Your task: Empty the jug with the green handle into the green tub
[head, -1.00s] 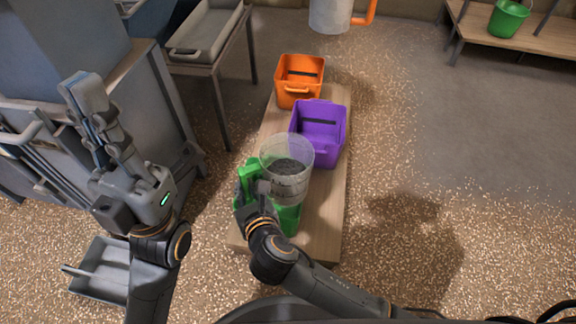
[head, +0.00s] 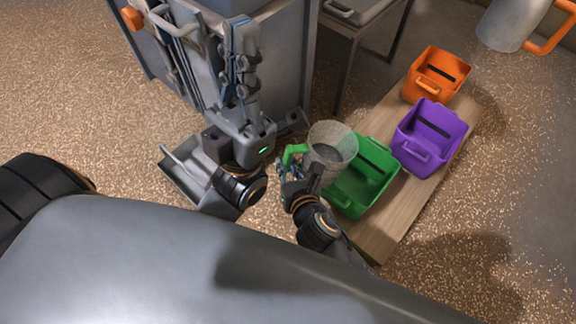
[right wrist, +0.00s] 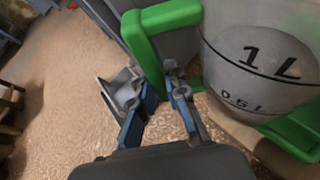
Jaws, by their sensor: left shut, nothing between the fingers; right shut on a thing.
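The clear jug (head: 333,140) has a green handle (head: 294,153), and dark material shows low inside it. My right gripper (head: 287,172) is shut on that handle. The right wrist view shows the handle (right wrist: 165,18) between the fingers (right wrist: 172,85) and 1 L and 0.5 L marks on the jug (right wrist: 262,62). The green tub (head: 362,190) stands on the low bench; the jug overlaps its left rim in the head view, and I cannot tell whether it is over the tub or beside it. My left gripper (head: 240,45) is shut and empty, raised before the grey machine.
A purple tub (head: 430,140) and an orange tub (head: 436,75) stand farther along the wooden bench (head: 395,220). A grey tray (head: 180,165) lies on the floor by the grey machine (head: 285,60). A jug with an orange handle (head: 510,25) is at upper right.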

